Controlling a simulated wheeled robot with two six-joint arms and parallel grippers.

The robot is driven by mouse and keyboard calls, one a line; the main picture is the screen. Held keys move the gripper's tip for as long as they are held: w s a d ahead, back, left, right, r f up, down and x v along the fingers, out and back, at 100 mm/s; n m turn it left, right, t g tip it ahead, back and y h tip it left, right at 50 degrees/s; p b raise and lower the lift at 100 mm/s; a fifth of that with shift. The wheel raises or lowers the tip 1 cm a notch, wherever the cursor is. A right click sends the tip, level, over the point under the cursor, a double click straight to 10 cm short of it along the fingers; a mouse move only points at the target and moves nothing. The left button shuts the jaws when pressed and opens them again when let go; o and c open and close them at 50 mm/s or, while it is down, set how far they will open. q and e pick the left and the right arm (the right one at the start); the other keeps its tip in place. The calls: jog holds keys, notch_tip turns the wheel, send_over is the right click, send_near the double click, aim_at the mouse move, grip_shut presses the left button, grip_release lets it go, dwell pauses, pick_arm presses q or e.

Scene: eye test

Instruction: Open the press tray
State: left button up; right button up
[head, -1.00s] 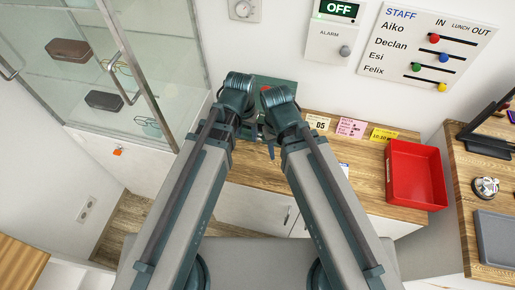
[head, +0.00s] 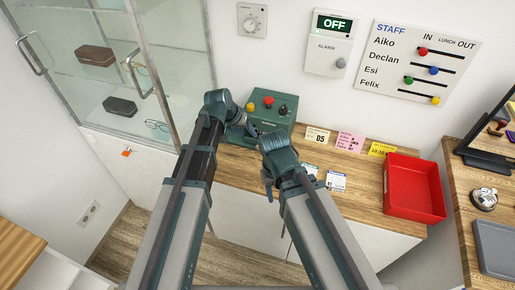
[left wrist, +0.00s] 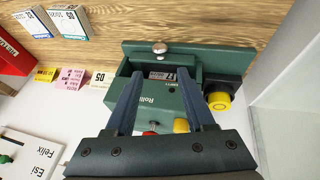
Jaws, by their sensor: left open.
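The press is a green box (head: 268,108) on the wooden counter against the wall, with a red, a yellow and a black knob on it. In the left wrist view, its tray front (left wrist: 222,58) is a green panel with a silver knob (left wrist: 160,47). I cannot tell whether the tray stands out from the body. My left gripper (head: 248,130) is at the press's front left; its fingers are partly hidden. In the left wrist view my left gripper (left wrist: 160,73) is open and empty, its fingertips short of the knob. My right gripper (head: 268,184) is small, dark and unclear.
A red bin (head: 414,205) stands at the counter's right end. A glass cabinet (head: 176,65) stands left of the press. Another desk (head: 463,200) is at right.

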aim_at(258, 146)
pick_arm(q)
jog(key=b+x, duration=1.1)
jog(key=x, duration=0.2)
jog(key=shift+f, duration=0.2)
jog(key=shift+r, duration=0.1)
grip_shut()
dwell(0.9)
